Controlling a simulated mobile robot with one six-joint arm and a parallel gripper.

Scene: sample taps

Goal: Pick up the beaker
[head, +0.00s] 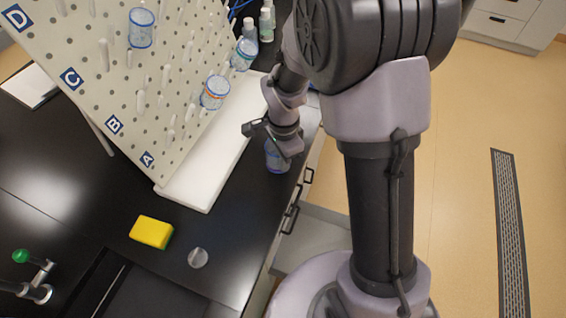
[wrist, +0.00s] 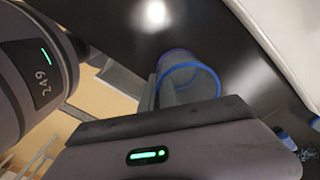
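A clear beaker with blue-purple tint (head: 277,160) stands on the black counter near its front edge, just right of the white tray. My gripper (head: 270,139) is right at this beaker and hides its upper part in the head view. In the wrist view, the beaker's blue rim and clear wall (wrist: 192,76) show just beyond the gripper body, with grey finger parts beside and behind it. Whether the fingers press on the beaker is not clear.
A lettered pegboard (head: 120,75) leans over a white tray (head: 190,190), with blue-marked beakers (head: 215,93) on its pegs. Bottles (head: 266,22) stand behind. A yellow sponge (head: 152,232), a small clear disc (head: 198,258) and a green-topped tap (head: 36,285) are nearer the front.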

